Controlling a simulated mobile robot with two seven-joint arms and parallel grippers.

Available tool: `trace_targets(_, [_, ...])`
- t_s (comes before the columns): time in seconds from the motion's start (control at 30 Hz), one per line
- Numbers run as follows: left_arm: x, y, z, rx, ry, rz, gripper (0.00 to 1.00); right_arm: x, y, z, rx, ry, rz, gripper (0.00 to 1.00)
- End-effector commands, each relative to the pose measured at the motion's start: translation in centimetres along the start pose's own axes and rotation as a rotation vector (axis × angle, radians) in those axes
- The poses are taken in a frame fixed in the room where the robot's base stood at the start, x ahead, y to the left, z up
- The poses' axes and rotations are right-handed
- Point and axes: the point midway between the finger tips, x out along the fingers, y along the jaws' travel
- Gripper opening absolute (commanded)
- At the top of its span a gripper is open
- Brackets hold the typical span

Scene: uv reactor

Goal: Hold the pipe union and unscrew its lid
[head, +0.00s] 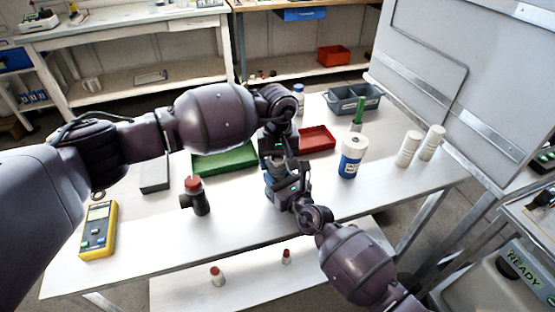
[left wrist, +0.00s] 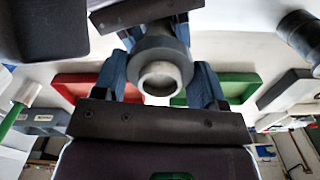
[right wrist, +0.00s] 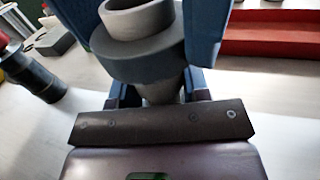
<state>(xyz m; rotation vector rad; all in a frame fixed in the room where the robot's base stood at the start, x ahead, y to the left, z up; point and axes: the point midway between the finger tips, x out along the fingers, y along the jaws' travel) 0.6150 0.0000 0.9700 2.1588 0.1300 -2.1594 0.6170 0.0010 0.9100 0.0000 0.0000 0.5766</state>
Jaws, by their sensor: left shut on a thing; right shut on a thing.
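The pipe union is a grey part with a wide dark collar and an open round end; it shows in the left wrist view (left wrist: 150,45) and in the right wrist view (right wrist: 135,62). In the head view it is mostly hidden by my grippers. My left gripper (head: 278,160) reaches down from above and is shut on the union, with blue fingers on either side of it. My right gripper (head: 287,188) comes in from the front and is shut on the union's narrower part. The two grippers are close together above the white table. I cannot tell whether the collar is loosened.
A green tray (head: 225,160) and red tray (head: 318,138) lie behind. A white and blue bottle (head: 352,157) and two white cylinders stand right. The front table area is clear.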

Motion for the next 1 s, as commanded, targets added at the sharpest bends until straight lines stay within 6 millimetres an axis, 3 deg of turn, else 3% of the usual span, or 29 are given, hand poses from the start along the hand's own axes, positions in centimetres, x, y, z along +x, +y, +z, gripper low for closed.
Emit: trace_targets(1.0, [-0.12,-0.02,0.0,-1.482,0.001,-0.001,0.37,-0.01,-0.07,0.0,0.0,0.0,-0.001,0.0])
